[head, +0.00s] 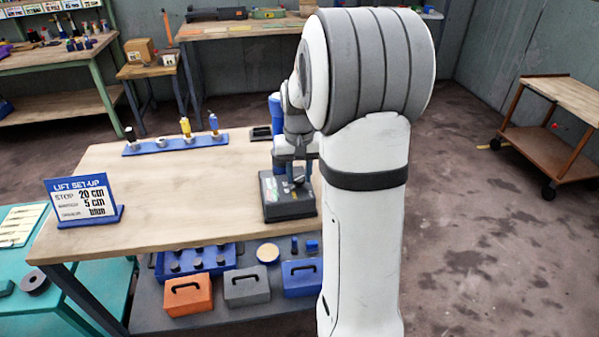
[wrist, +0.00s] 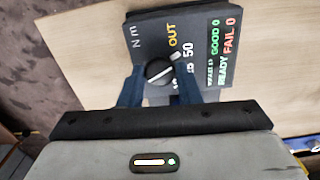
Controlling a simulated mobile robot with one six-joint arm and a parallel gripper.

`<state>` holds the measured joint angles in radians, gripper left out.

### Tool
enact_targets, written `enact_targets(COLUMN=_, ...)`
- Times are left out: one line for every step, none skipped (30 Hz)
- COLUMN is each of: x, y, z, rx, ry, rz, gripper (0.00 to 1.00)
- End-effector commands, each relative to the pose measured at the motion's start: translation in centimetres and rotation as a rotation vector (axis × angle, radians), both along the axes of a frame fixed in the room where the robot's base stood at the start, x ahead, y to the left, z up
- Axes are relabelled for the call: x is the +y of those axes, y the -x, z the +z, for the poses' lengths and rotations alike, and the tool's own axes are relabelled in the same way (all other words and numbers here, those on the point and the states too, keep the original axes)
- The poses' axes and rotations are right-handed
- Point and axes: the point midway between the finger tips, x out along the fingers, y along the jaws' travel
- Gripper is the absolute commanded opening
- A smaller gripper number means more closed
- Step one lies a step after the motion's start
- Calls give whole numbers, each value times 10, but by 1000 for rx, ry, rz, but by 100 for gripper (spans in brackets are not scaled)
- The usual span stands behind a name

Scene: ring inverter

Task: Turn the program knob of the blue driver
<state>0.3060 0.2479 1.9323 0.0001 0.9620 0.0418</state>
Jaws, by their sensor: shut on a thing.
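A dark grey box (head: 290,208) stands on the wooden workbench, under my gripper (head: 292,172). In the wrist view the box (wrist: 150,28) has a panel marked "OUT", "50", "GOOD 0" and "READY FAIL 0". A round black knob (wrist: 159,71) sits on this panel, with a light grey pointer aimed up and right. My gripper (wrist: 160,82) is shut on the knob, one blue finger at each side. The head view hides the knob behind my arm. A blue-topped tool (head: 214,124) stands in a blue rack (head: 175,144); I cannot tell whether it is the driver.
A sign (head: 85,201) at the bench's left reads "LIFT SET-UP", stop 20 cm, 5 cm and blue. Orange (head: 188,295), grey (head: 246,287) and blue (head: 302,278) boxes sit on the lower shelf. A small dark tray (head: 261,133) lies behind. The bench middle is clear.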

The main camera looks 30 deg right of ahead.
Motion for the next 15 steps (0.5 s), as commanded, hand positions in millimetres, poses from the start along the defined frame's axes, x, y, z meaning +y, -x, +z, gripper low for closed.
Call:
enact_targets(x=0, y=0, z=0, rx=-1, ry=0, rz=-20, gripper=8)
enact_targets(x=0, y=0, z=0, rx=-1, ry=0, rz=-34, gripper=8)
enact_targets(x=0, y=0, z=0, rx=-1, ry=0, rz=-48, gripper=8)
enact_targets(x=0, y=0, z=0, rx=-1, ry=0, rz=-59, gripper=8)
enact_targets(x=0, y=0, z=0, rx=-1, ry=0, rz=-68, gripper=8)
enact_targets(x=0, y=0, z=0, rx=-1, ry=0, rz=-78, gripper=8)
enact_targets(x=0, y=0, z=0, rx=-1, ry=0, rz=-85, gripper=8)
enact_targets(x=0, y=0, z=0, rx=-1, ry=0, rz=-91, gripper=8)
enact_targets(x=0, y=0, z=0, rx=-1, ry=0, rz=-97, gripper=8)
enact_targets(x=0, y=0, z=0, rx=-1, ry=0, rz=-100, gripper=8)
enact_targets(x=0, y=0, z=0, rx=-1, ry=0, rz=-102, gripper=8)
enact_targets(x=0, y=0, z=0, rx=-1, ry=0, rz=-105, gripper=8)
enact_targets(x=0, y=0, z=0, rx=-1, ry=0, rz=-106, gripper=8)
enact_targets(x=0, y=0, z=0, rx=-2, ry=1, rz=-107, gripper=8)
enact_targets(x=0, y=0, z=0, rx=-2, ry=1, rz=-108, gripper=8)
